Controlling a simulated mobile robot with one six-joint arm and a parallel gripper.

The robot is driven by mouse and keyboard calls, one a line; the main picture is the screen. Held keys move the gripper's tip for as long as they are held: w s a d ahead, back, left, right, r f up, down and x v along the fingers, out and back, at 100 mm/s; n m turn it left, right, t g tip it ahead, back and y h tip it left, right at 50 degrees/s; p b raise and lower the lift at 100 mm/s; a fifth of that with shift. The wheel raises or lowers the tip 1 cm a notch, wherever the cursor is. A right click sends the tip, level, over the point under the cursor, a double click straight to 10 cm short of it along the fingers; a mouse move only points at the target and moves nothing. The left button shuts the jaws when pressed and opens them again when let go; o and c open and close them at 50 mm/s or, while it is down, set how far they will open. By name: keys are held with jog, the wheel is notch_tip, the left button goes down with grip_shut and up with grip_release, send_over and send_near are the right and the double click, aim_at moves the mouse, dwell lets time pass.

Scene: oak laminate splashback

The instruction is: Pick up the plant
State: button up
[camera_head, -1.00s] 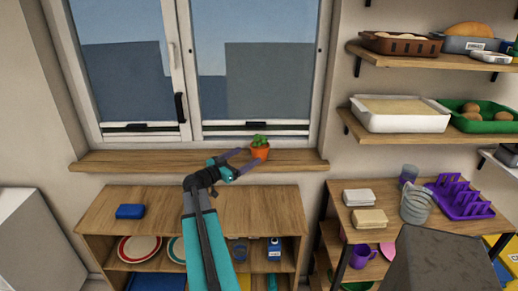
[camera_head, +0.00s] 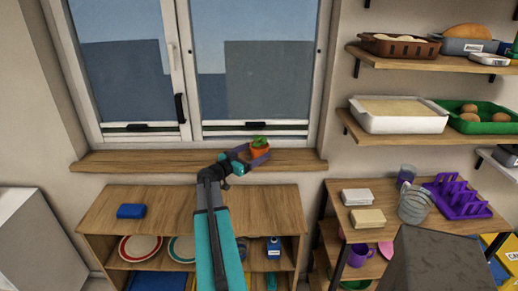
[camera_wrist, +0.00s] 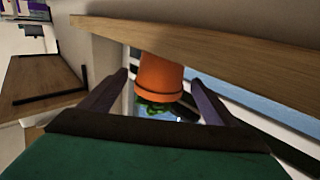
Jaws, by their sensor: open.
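The plant (camera_head: 259,142) is a small green plant in an orange pot, upright on the wooden windowsill (camera_head: 120,160) in the head view. In the wrist view the plant (camera_wrist: 159,75) appears upside down, with its pot between the two fingers and its leaves towards the palm. My gripper (camera_head: 256,154) is open at the pot, one finger on each side. In the wrist view a gap shows between the pot and each finger of the gripper (camera_wrist: 160,80). The windowsill's wooden edge (camera_wrist: 250,66) runs across behind the pot.
The window (camera_head: 255,70) stands behind the sill. Below is a wooden cabinet (camera_head: 165,205) with a blue block (camera_head: 131,211) on top and plates inside. To the right are shelves with trays and a rack with cups. The sill left of the plant is clear.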

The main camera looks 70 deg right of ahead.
aim_at(254, 145)
jog(key=shift+p+x, duration=0.4)
jog(key=shift+x, duration=1.3)
jog(key=shift+c, duration=0.4)
jog(key=c, duration=1.3)
jog(key=shift+r, duration=0.15)
jog(key=shift+r+b, duration=0.45)
jog(key=shift+r, duration=1.1)
jog(key=b+v, duration=0.3)
jog(key=v, duration=1.5)
jog(key=shift+b, duration=0.35)
